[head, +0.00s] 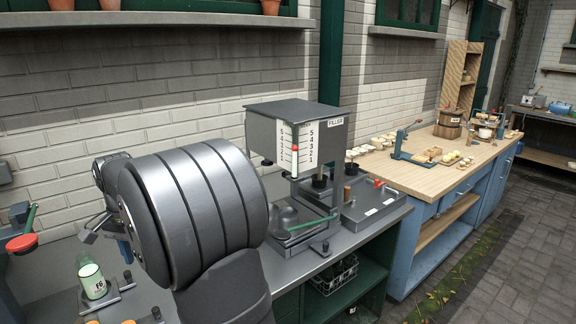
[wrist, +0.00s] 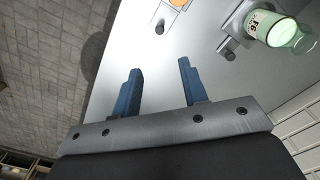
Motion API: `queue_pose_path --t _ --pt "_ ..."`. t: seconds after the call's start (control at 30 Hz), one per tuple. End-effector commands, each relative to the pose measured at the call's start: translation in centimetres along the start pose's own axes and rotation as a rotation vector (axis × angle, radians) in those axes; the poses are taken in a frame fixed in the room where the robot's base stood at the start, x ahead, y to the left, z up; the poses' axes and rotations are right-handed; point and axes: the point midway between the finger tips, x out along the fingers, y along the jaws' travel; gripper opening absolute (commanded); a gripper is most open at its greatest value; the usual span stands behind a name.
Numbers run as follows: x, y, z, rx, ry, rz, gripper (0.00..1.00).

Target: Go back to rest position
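My gripper (wrist: 158,66) is open, with two blue fingers apart and nothing between them in the wrist view. It is over the grey bench top (wrist: 150,55), which shows below the fingers. In the head view, my grey arm hides most of the gripper; only a bit of blue finger (head: 125,248) shows. A green-tinted glass bottle (head: 93,281) with a pale label and pale contents stands on a small dark fixture at the lower left. The bottle also shows in the wrist view (wrist: 278,30), to the upper right of the fingers and apart from them.
A filler machine (head: 298,125) with numbered scales stands on the bench beyond my arm. A red-topped device with a green lever (head: 22,243) is at the left edge. A wooden-topped blue bench (head: 432,172) with small items is further right. The paved floor (head: 520,250) is open.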

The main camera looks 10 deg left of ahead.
Motion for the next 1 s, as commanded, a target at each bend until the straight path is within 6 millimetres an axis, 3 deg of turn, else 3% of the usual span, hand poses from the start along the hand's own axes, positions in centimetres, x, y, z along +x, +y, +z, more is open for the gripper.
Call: queue_pose_path --t 0.17,0.8,1.0 --pt "2.3 0.0 0.0 0.0 -0.002 0.003 0.4" --pt "14.7 0.1 0.1 0.0 -0.003 0.004 0.4" --pt "16.8 0.1 0.1 0.0 -0.002 0.002 0.4"
